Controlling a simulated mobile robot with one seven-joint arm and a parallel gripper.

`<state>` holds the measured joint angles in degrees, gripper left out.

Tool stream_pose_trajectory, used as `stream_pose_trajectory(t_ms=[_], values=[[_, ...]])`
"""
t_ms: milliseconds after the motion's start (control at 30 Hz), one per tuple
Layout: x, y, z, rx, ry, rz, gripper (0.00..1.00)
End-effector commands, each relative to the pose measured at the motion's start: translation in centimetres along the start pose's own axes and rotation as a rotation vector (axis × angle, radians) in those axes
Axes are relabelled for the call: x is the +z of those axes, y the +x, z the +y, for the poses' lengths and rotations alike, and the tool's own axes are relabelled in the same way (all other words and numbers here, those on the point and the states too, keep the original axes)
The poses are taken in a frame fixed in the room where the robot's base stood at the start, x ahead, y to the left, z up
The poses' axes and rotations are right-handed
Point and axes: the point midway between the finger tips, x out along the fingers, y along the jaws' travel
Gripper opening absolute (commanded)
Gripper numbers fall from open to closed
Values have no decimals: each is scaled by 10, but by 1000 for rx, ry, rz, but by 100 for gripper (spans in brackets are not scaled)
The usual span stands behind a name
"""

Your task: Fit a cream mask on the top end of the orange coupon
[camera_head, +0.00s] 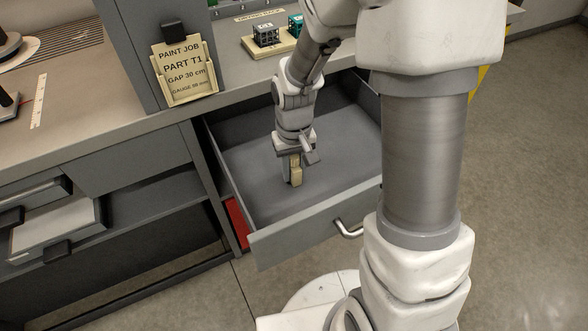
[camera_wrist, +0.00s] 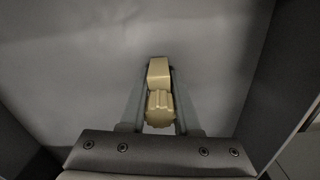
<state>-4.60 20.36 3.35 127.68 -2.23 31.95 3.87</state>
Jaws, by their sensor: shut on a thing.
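My gripper (camera_head: 295,168) reaches down into an open drawer (camera_head: 345,205) and is shut on a cream mask (camera_wrist: 159,72). In the wrist view the mask sits between the two fingers (camera_wrist: 159,95); it has a boxy far part and a round, ribbed near part. In the head view the mask (camera_head: 296,176) shows as a small tan piece at the fingertips, low over the drawer floor. I cannot tell whether it touches the floor. No orange coupon can be made out in either view.
The drawer walls surround my gripper; the visible drawer floor is otherwise bare. On the bench above stand a paint job card (camera_head: 183,68) and a cream tray (camera_head: 258,50) with a dark lattice block (camera_head: 265,35). A white ruler (camera_head: 39,101) lies at left.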

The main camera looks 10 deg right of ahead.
Motion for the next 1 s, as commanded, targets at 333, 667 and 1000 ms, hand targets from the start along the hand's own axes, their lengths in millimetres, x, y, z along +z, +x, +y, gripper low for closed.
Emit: stream_pose_trajectory(t_ms=[333,667,1000], values=[[0,2,0,0,0,-1,60],[0,-12,0,0,0,1,60],[-1,-85,0,0,0,3,60]])
